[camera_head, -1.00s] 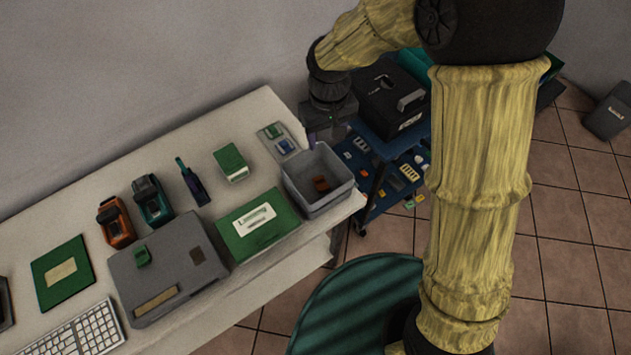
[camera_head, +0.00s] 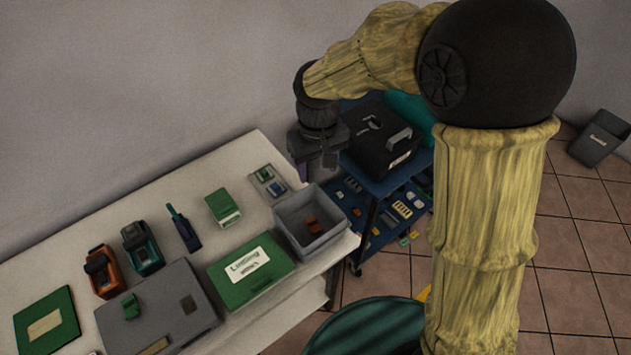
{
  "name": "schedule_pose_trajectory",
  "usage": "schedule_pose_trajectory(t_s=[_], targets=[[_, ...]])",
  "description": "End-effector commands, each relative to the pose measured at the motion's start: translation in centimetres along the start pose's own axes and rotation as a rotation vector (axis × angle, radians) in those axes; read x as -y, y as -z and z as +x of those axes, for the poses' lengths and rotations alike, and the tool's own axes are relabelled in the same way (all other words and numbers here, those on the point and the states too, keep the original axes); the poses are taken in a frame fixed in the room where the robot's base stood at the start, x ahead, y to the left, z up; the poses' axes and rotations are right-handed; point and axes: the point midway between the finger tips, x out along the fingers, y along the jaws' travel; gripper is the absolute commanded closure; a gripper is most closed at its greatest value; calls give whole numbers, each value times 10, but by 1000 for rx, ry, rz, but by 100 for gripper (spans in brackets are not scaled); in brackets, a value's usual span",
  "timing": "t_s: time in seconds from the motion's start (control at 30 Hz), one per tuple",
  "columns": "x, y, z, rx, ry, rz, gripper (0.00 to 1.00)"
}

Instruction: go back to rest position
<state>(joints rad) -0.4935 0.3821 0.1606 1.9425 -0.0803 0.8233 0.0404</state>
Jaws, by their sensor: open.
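My gripper (camera_head: 316,168) hangs from my yellow arm above the back right end of the white table. It points down, beside and behind the grey bin, and nothing shows held in it. Its fingertips are small and dark in this view.
The white table (camera_head: 150,197) holds a green box (camera_head: 250,278), a grey case (camera_head: 185,335), orange (camera_head: 103,271) and teal (camera_head: 142,248) devices and a small green box (camera_head: 222,207). A blue cart (camera_head: 370,180) with a black case (camera_head: 380,135) stands right of the table.

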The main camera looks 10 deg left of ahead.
Motion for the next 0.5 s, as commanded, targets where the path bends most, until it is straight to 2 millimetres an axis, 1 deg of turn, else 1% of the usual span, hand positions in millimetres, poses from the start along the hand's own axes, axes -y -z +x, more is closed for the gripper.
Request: schedule_pose_trajectory(t_s=[0.17,0.27,0.37,0.47,0.5], targets=[[0,0,0,0,0,-1,47],[-7,-4,0,-6,-1,17,47],[-29,-18,-1,-25,-6,74,47],[-65,-46,-2,-59,-14,175,47],[-80,-61,-1,-75,-18,226,47]])
